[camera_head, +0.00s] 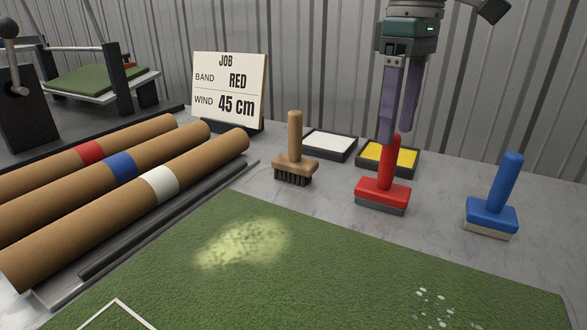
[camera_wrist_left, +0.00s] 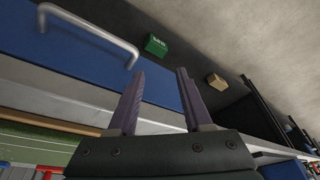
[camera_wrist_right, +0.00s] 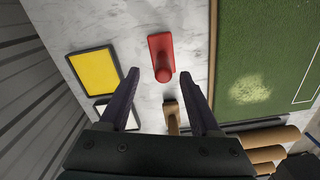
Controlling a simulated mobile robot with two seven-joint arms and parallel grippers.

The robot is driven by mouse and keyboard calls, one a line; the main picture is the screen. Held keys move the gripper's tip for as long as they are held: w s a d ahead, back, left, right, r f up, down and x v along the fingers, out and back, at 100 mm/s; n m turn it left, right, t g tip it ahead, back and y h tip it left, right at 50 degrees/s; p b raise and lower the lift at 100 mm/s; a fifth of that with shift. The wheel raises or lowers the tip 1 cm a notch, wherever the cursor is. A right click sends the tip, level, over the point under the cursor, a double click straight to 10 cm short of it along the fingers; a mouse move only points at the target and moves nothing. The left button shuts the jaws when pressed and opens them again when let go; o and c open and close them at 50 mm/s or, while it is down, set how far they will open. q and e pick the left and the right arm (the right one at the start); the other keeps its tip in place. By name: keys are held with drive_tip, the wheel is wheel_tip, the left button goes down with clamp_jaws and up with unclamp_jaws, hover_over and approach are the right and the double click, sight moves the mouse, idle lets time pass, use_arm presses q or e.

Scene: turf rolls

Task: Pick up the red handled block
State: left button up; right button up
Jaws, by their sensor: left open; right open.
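The red handled block (camera_head: 382,190) stands upright on the grey marbled table, with a red handle and a grey base layer. My right gripper (camera_head: 395,140) is open and empty, pointing down above and just behind the red handle in the head view. In the right wrist view the red block (camera_wrist_right: 161,56) lies ahead of and between the open fingertips (camera_wrist_right: 162,80), seen from above. I see no clear contact. My left gripper (camera_wrist_left: 160,75) is open and empty in its wrist view, away from the table objects; it is not in the head view.
A wooden brush (camera_head: 295,165) stands left of the red block, a blue handled block (camera_head: 492,213) right. White (camera_head: 331,145) and yellow (camera_head: 407,157) trays lie behind. Turf (camera_head: 330,270) is in front; banded rolls (camera_head: 125,165) and a job sign (camera_head: 229,90) reading RED, 45 cm are left.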

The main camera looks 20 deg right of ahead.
sight(384, 187)
wheel_tip(384, 187, down, 2)
drive_tip(key=shift+s+a+f, duration=0.1)
drive_tip(key=shift+a+f, duration=0.05)
wheel_tip(384, 187, down, 5)
drive_tip(key=shift+a+f+b, duration=0.1)
drive_tip(key=shift+f+b, duration=0.1)
drive_tip(key=shift+b, duration=0.55)
drive_tip(key=c, duration=0.6)
clamp_jaws()
drive_tip(key=shift+r, duration=0.1)
